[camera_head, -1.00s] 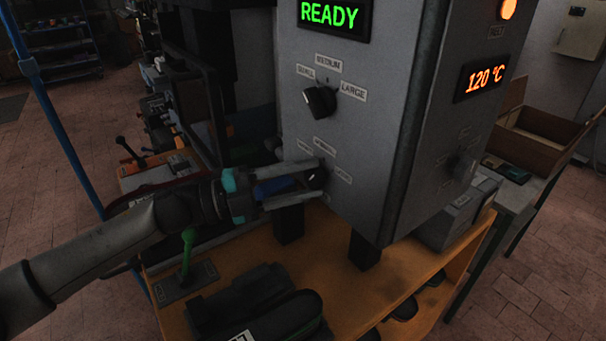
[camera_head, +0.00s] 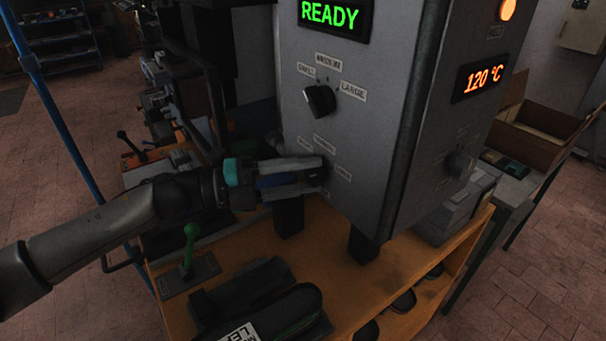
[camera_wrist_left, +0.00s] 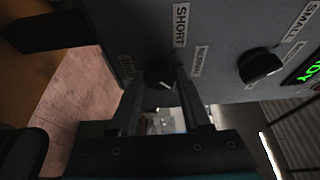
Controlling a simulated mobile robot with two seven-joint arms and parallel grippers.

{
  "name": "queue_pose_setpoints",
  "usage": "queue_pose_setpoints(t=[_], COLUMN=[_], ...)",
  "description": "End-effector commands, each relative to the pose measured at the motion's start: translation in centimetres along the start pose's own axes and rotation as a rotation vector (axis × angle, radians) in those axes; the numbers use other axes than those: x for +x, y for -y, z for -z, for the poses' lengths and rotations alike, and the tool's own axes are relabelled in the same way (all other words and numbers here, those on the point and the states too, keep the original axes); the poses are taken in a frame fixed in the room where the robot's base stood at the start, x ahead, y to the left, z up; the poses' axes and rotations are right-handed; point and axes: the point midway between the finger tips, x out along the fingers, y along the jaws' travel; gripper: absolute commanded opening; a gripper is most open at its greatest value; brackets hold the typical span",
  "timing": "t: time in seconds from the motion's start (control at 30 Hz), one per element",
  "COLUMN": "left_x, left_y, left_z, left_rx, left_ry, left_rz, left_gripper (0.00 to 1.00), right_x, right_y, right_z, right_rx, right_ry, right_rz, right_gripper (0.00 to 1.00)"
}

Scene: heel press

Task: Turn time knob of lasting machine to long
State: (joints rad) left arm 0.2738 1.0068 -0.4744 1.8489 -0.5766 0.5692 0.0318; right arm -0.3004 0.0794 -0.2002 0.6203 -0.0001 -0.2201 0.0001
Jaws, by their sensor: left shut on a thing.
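The lasting machine (camera_head: 385,75) is a grey box with a green READY display on its front. My left gripper (camera_head: 324,172) reaches in from the left and is shut on the dark time knob, on the lower front panel. In the head view the fingers cover most of this knob. In the left wrist view the time knob (camera_wrist_left: 158,76) sits between the fingertips, with a small pale mark on it. There the SHORT label (camera_wrist_left: 180,25) and MEDIUM label (camera_wrist_left: 198,60) show beside it. Where the knob points is unclear. My right gripper is not in view.
The size knob (camera_head: 320,99) is just above my left gripper. Another knob (camera_head: 460,165) is on the machine's right side, under the 120 °C display (camera_head: 480,77). A green lever (camera_head: 190,240) and dark shoe shapes (camera_head: 270,315) stand below on the orange bench (camera_head: 345,290).

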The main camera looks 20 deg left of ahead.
Motion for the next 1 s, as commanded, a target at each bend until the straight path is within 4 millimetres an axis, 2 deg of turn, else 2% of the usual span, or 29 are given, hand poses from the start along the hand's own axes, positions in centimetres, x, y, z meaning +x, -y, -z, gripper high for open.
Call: queue_pose_setpoints(t=[0.03, 0.07, 0.3, 0.77, 1.0], left_x=[0.0, 0.0, 0.0, -0.3, -2.8], left_y=[0.0, 0.0, 0.0, -0.1, -0.3], left_z=[0.0, 0.0, 0.0, 0.0, 0.0], left_rx=[0.005, 0.005, 0.002, 0.000, -0.001], left_ry=[0.000, 0.000, 0.000, 0.000, 0.000], left_rz=[-0.001, -0.001, 0.000, -0.001, -0.004], left_gripper=[0.00, 0.51, 0.78, 0.78, 0.78], right_x=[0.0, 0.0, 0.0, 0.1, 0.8], right_y=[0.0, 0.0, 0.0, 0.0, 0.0], right_z=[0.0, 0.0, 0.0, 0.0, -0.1], right_rx=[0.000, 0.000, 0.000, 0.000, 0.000], right_ry=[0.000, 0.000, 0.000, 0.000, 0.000], right_rz=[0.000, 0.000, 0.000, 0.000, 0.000], right_gripper=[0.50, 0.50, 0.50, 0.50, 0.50])
